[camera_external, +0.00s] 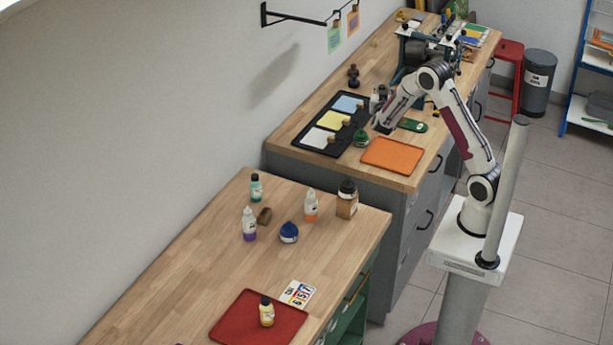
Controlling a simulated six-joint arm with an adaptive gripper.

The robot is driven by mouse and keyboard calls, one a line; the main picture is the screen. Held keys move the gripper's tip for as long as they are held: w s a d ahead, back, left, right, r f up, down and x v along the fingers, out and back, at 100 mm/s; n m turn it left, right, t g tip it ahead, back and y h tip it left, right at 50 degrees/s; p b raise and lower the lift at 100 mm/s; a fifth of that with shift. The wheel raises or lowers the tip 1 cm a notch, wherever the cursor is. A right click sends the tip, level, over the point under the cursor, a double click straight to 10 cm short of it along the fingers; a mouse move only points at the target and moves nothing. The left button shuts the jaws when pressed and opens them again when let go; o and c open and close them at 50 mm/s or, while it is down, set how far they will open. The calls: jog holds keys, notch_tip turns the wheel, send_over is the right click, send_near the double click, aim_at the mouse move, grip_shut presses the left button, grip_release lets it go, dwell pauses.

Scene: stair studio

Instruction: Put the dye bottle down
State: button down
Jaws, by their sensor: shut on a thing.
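My gripper (379,104) is over the far workbench, at the right side of the black tray, and partly hidden by my own wrist. It is shut on the dye bottle, but the bottle is small and hardly to be made out here. I cannot tell whether the bottle touches the bench. Other small bottles stand upright on the near bench: a teal one (256,188), a purple one (249,225) and an orange one (311,206). A yellow bottle (267,312) stands on the red mat (235,325).
The black tray (307,151) holds blue, yellow and white pads. A green pot (361,139) and an orange mat (393,156) lie close to my wrist. A blue pot (289,233) and a brown jar (347,199) stand on the near bench. Its left part is clear.

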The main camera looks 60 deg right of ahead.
jog(key=shift+f, duration=0.1)
jog(key=shift+f, duration=3)
jog(key=shift+f, duration=0.1)
jog(key=shift+f, duration=1.75)
jog(key=shift+f, duration=0.15)
jog(key=c, duration=1.9)
grip_release()
